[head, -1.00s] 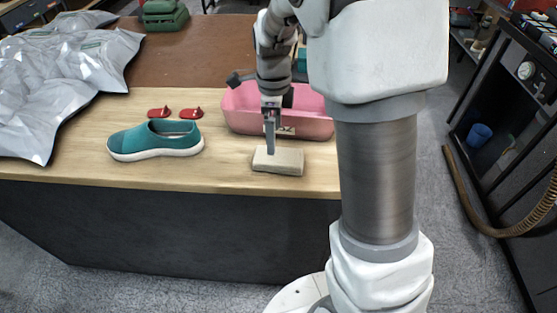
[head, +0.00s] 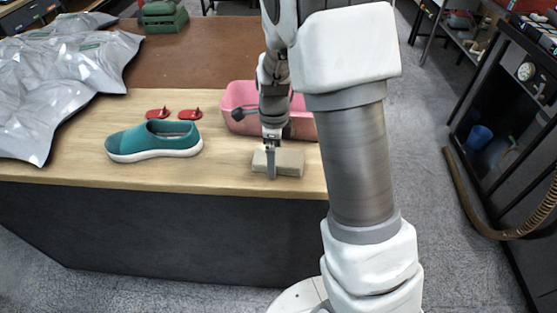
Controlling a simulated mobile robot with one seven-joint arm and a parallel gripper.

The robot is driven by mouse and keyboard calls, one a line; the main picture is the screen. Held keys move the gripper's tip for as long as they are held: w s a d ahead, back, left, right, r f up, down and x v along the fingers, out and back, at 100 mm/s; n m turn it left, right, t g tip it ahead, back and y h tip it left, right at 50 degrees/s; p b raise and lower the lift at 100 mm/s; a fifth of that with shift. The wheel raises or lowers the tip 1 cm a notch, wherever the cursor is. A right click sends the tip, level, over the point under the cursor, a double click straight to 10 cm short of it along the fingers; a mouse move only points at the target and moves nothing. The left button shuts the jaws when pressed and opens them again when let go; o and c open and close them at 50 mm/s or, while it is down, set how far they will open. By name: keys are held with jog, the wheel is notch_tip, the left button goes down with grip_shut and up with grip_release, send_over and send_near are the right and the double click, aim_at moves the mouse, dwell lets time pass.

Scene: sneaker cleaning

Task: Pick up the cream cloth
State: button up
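The cream cloth (head: 290,163) is a small block-like folded piece lying on the wooden table top near its front edge. My gripper (head: 271,172) points down at the left half of the cloth. One finger shows in front of the cloth's near face, its tip close to the table. The other finger is hidden, so I cannot tell whether the fingers are closed on the cloth. The cloth appears to rest on the table.
A pink basin (head: 239,104) stands just behind the cloth, partly hidden by my arm. A teal sneaker (head: 155,141) sits to the left, with two red pieces (head: 190,114) behind it. Silver-grey bags (head: 60,75) cover the table's left end. Bare wood lies between sneaker and cloth.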

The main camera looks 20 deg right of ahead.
jog(key=c, duration=1.1)
notch_tip(320, 180, up, 10)
jog(key=shift+p, duration=0.65)
